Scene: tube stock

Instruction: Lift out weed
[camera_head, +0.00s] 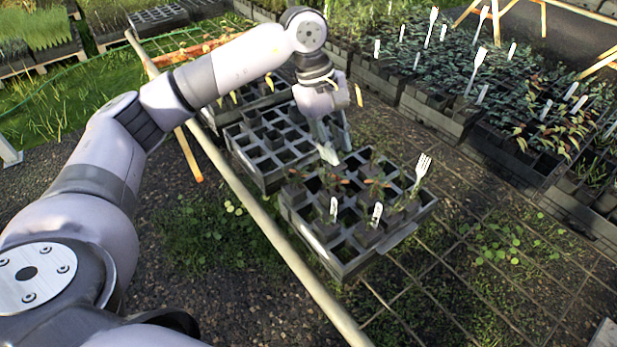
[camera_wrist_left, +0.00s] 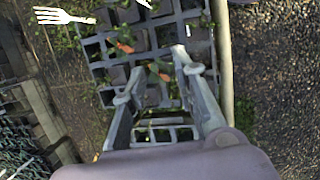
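A dark grey cell tray (camera_head: 352,266) on the wire mesh holds several small seedlings with reddish leaves, which also show in the left wrist view (camera_wrist_left: 160,70). I cannot tell which plant is the weed. My left gripper (camera_head: 336,151) is over the back edge of this tray, pointing down. In the left wrist view its two fingers (camera_wrist_left: 156,62) are apart with nothing held between them; seedlings and tray cells show beyond the tips. My right gripper is in neither view.
A mostly empty cell tray (camera_head: 268,178) stands directly behind. A white fork-shaped marker (camera_head: 422,168) and white labels (camera_head: 377,213) stand up from the planted tray. A pale pole (camera_head: 268,226) runs along its left side.

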